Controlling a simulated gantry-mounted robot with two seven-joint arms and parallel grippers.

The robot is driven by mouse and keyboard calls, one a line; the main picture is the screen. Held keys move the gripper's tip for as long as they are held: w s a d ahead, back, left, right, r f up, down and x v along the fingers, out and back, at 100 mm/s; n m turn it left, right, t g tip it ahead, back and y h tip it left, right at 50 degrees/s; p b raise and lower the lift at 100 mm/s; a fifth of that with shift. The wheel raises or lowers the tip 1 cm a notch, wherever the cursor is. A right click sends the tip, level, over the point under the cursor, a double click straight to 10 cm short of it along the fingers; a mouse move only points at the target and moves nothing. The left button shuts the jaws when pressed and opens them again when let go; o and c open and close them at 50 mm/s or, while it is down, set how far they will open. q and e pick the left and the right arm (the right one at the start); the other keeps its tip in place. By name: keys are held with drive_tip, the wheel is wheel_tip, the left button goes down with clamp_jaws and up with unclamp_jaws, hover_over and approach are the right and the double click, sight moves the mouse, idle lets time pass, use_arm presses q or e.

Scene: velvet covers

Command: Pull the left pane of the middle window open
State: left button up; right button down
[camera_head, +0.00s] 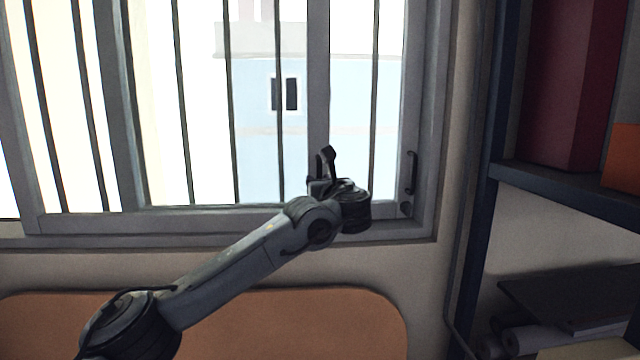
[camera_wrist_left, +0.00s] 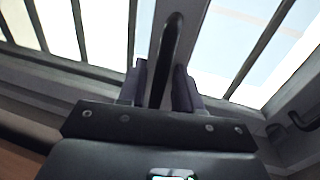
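The window (camera_head: 425,120) has a grey frame, pale glass and dark vertical bars. A grey upright (camera_head: 318,85) edges the pane on its left. My left gripper (camera_head: 324,163) is in front of the lower part of this upright, fingers pointing up. In the left wrist view, a dark bar handle (camera_wrist_left: 172,45) runs up the upright, its lower part between the two fingers of my left gripper (camera_wrist_left: 160,85). Narrow gaps seem to show on both sides of the handle, so the fingers look open around it. The handle's lower end is hidden. My right gripper is not in view.
A second dark handle (camera_head: 411,172) is on the right side of the window frame. A dark blue shelf (camera_head: 560,195) with a red box (camera_head: 570,80) stands at the right. An orange-brown panel (camera_head: 300,320) is below the window, under my left arm.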

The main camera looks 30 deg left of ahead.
use_arm(q)
drive_tip(key=b+v, duration=0.3)
drive_tip(key=v, duration=0.7)
drive_tip(key=shift+s+d+b, duration=0.25)
drive_tip(key=shift+d+b, duration=0.05)
